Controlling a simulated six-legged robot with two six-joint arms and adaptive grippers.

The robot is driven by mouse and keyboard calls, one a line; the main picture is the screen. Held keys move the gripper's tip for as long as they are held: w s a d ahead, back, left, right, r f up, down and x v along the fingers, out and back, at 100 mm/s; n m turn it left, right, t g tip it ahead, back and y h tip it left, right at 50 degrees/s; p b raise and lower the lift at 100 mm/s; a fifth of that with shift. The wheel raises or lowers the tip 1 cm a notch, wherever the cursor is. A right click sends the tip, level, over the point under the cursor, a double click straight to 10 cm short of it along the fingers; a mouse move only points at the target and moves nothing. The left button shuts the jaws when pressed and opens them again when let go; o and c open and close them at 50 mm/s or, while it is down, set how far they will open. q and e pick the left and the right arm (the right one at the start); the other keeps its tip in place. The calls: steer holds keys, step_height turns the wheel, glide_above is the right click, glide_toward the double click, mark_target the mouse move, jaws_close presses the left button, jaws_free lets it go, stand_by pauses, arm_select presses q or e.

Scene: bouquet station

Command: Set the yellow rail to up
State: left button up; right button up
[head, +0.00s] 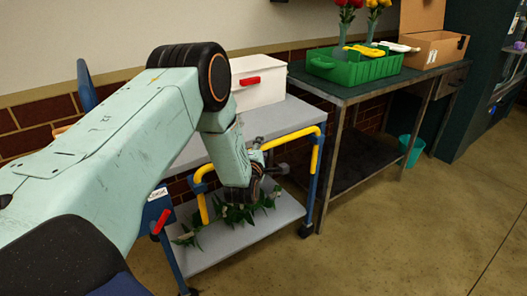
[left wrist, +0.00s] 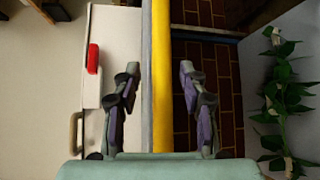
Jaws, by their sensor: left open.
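The yellow rail (head: 290,137) is a bent bar on the front of a grey-topped cart, with blue joints at its sides. Its long bar runs along the cart's front edge, near the height of the top. Part of it is hidden behind my left arm. My left gripper (head: 268,157) is at the middle of this bar. In the left wrist view, the gripper (left wrist: 157,83) is open, with the yellow rail (left wrist: 162,60) running between its two fingers. I cannot tell whether the fingers touch it. My right gripper is not in view.
A white box with a red handle (head: 249,81) stands on the cart top. A leafy green garland (head: 240,213) lies on the lower shelf (head: 215,255). A red lever (head: 162,221) is at the cart's left. The workbench (head: 345,92) at right holds a green tray (head: 350,70).

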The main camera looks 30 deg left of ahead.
arm_select(q)
steer(key=shift+w+a+f, duration=0.5)
steer(key=shift+w, duration=0.1)
steer(key=shift+s+d+r, duration=0.1)
steer(key=shift+d+r, duration=0.2)
steer(key=shift+r, duration=0.05)
steer(key=shift+a+f, duration=0.2)
steer(key=shift+f, duration=0.05)
steer(key=c, duration=0.4)
steer(key=shift+d+r, duration=0.1)
jaws_close()
